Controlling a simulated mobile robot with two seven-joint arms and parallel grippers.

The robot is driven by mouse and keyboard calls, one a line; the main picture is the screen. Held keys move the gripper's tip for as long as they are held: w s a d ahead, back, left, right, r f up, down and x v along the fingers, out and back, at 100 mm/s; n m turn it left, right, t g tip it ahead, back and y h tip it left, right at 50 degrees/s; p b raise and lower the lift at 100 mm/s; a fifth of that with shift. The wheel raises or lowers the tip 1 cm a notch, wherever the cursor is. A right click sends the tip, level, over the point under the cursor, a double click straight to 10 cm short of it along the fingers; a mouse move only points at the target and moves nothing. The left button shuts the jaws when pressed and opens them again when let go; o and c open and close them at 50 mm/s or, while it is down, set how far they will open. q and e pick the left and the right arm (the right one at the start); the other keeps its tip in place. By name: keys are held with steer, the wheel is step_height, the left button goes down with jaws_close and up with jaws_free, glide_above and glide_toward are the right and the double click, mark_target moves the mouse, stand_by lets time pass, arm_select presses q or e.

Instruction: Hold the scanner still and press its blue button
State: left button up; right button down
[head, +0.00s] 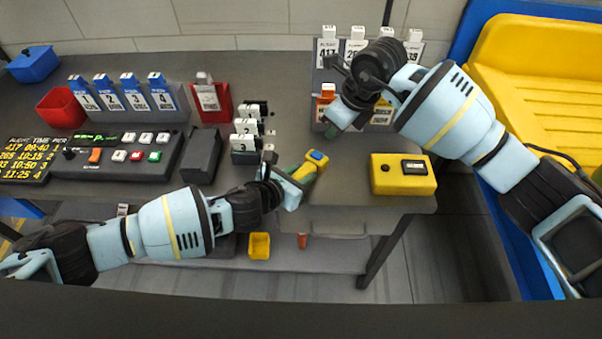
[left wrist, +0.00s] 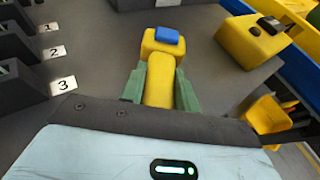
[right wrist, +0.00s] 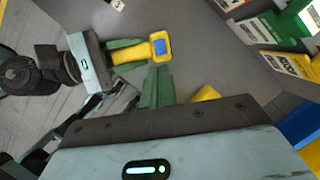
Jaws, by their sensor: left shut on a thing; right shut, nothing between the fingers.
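The yellow scanner (head: 308,168) has a blue button (head: 317,156) on its head. My left gripper (head: 301,177) is shut on the scanner's handle. In the left wrist view the scanner (left wrist: 160,85) lies between the green fingers, with the blue button (left wrist: 167,35) facing up and uncovered. My right gripper (head: 335,122) is shut and empty, above and to the right of the scanner. In the right wrist view its green fingers (right wrist: 158,85) are together, beside the scanner head with the blue button (right wrist: 159,47), apart from it in the picture.
A yellow box (head: 403,185) with a dark display sits right of the scanner on the table. Numbered slots (head: 245,142) stand to the left, and a card rack (head: 326,85) stands behind my right gripper. A yellow tray (head: 530,75) lies at the far right.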

mark_target(320, 157)
steer(key=n+t+y, duration=0.1)
steer(key=n, duration=0.1)
steer(key=w+a+r+n+t+y, duration=0.1)
steer(key=n+t, duration=0.1)
steer(key=a+n+t+y, duration=0.1)
steer(key=n, duration=0.1)
steer(key=shift+w+a+r+n, duration=0.25)
steer(key=shift+w+r+n, duration=0.05)
steer(key=shift+r+n, duration=0.1)
steer(key=shift+f, duration=0.1)
steer(key=shift+f, duration=4.35)
steer(key=shift+f, duration=0.1)
steer(key=shift+f, duration=0.3)
